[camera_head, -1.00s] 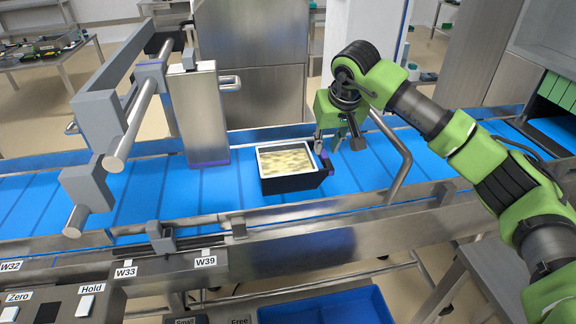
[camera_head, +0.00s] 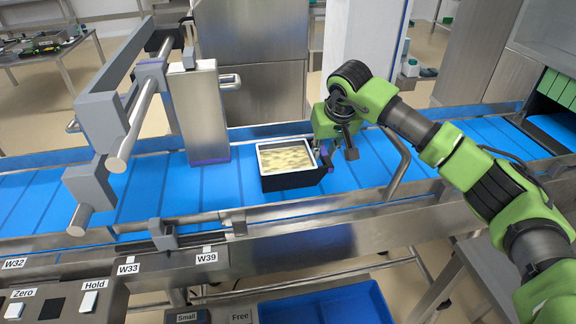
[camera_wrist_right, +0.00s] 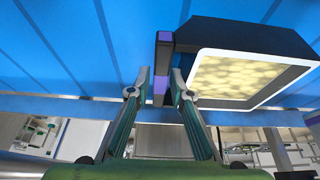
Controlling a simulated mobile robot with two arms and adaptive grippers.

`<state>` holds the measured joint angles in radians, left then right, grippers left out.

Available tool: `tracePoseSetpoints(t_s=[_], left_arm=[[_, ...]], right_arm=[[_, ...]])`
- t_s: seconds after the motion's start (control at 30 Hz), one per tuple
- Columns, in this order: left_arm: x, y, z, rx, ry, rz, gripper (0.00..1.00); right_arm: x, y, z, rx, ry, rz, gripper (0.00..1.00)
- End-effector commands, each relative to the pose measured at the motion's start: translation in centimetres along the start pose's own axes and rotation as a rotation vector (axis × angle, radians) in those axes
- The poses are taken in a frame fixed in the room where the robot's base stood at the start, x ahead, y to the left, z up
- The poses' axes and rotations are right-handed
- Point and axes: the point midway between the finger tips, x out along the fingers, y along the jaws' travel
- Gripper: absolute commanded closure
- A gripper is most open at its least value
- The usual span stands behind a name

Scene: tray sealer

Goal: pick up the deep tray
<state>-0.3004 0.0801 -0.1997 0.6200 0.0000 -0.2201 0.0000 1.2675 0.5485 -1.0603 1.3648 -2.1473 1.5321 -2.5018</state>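The deep tray (camera_head: 289,181) is black with a pale rim and yellowish contents. It sits upright on the blue conveyor belt, and a dark tab with purple edges (camera_head: 326,160) sticks out on its right side. My right gripper (camera_head: 324,158) is at this tab. In the right wrist view the two fingers (camera_wrist_right: 160,84) stand on either side of the dark and purple tab (camera_wrist_right: 161,68), with the tray (camera_wrist_right: 240,40) to the right. The fingers are apart, and I cannot tell whether they touch the tab. My left gripper is not in view.
A steel box post (camera_head: 198,110) and a grey frame (camera_head: 100,120) stand over the belt left of the tray. A bent steel rail (camera_head: 398,170) is close right of my gripper. Steel rails edge the belt, and a blue bin (camera_head: 330,306) is below in front.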

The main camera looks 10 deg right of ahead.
Motion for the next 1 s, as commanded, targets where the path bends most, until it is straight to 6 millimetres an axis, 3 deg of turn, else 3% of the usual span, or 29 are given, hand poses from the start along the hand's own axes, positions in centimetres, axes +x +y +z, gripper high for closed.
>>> tracePoseSetpoints(t_s=[0.3,0.4,0.93,1.0], left_arm=[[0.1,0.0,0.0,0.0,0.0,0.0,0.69],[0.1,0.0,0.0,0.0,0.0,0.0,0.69],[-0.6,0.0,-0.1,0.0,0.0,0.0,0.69],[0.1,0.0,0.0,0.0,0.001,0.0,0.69]], right_arm=[[0.1,-0.1,0.1,-0.001,-0.001,-0.001,0.79],[0.1,-0.1,0.1,-0.001,-0.001,-0.001,1.0],[-0.7,-0.1,-0.3,0.001,0.002,-0.004,1.0],[-1.0,-0.1,-0.5,0.001,0.005,-0.002,1.0]])
